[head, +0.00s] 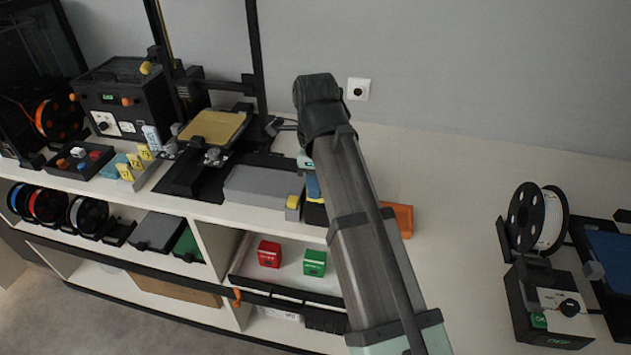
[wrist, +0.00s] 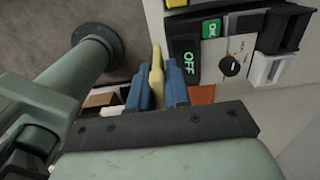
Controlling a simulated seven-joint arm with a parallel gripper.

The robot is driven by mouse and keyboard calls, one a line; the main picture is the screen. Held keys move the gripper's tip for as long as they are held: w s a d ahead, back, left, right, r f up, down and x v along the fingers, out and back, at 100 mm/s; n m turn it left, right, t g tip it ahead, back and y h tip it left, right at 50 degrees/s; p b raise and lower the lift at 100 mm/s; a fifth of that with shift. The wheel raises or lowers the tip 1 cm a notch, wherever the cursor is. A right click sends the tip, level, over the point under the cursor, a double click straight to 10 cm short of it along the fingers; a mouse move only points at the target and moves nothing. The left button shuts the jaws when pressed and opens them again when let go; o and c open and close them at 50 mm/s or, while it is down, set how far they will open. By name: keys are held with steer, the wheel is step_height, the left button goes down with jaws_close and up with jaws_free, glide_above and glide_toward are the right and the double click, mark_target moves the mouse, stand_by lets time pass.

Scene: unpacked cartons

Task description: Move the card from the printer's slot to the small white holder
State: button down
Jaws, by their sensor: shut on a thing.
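In the wrist view my gripper (wrist: 157,90) has blue fingers, shut on a thin pale yellow piece (wrist: 157,72), seen nearly edge-on; I take it for the card. It sticks out past the fingertips. A small white holder-like part (wrist: 265,70) is at the upper right of that view, apart from the card, beside a panel with a black knob. In the head view my arm hides most of the gripper. The printer (head: 213,128), with its tan bed, stands left of my arm. I cannot make out its slot.
In the head view a spool (head: 538,218) and a knob box (head: 548,305) stand at the right. An orange part (head: 401,218) lies beside my arm. The counter between is clear.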

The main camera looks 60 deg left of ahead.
steer(key=shift+w+d, duration=0.15)
steer(key=shift+w, duration=0.25)
steer(key=w, duration=0.3)
steer(key=shift+w+r+m, duration=0.2)
steer(key=shift+w+m, duration=0.2)
steer(key=w+a+r, duration=0.4)
steer(key=w+a, duration=0.4)
steer(key=w, duration=0.4)
steer(key=shift+w+a+n, duration=0.25)
steer(key=shift+a+n, duration=0.05)
steer(key=shift+n, duration=0.1)
steer(key=shift+f, duration=2.15)
steer(key=shift+f, duration=1.7)
